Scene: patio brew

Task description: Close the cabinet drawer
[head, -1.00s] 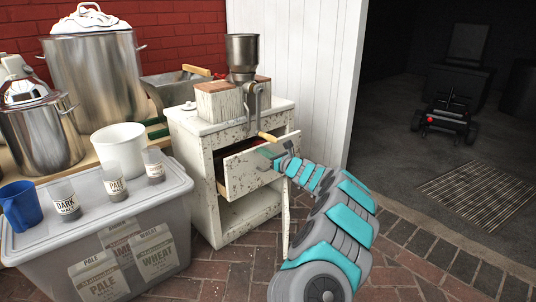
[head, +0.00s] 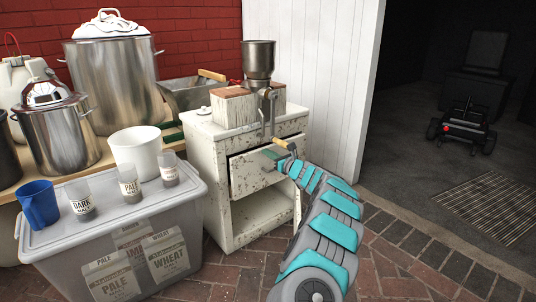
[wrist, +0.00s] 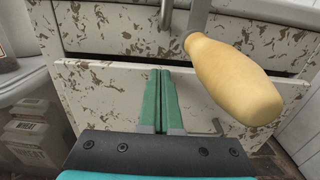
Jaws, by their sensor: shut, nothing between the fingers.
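The white, chipped-paint cabinet (head: 222,188) stands in the middle of the head view. Its drawer (head: 250,177) is still slightly out, with a dark gap above its front panel. In the wrist view the drawer front (wrist: 105,88) lies just beyond my fingers, with the dark gap along its top edge. My gripper (head: 274,153) is at the drawer front. In the wrist view its green fingers (wrist: 160,72) are together and empty, pointing at the panel. I cannot tell whether the tips touch it. An open shelf space shows below the drawer.
A grain mill (head: 258,62) stands on the cabinet. Its crank handle (head: 279,143) hangs in front of the drawer, close to my gripper; its wooden grip (wrist: 232,78) looms large in the wrist view. A lidded plastic bin (head: 120,235) stands at left. Brick floor is free at right.

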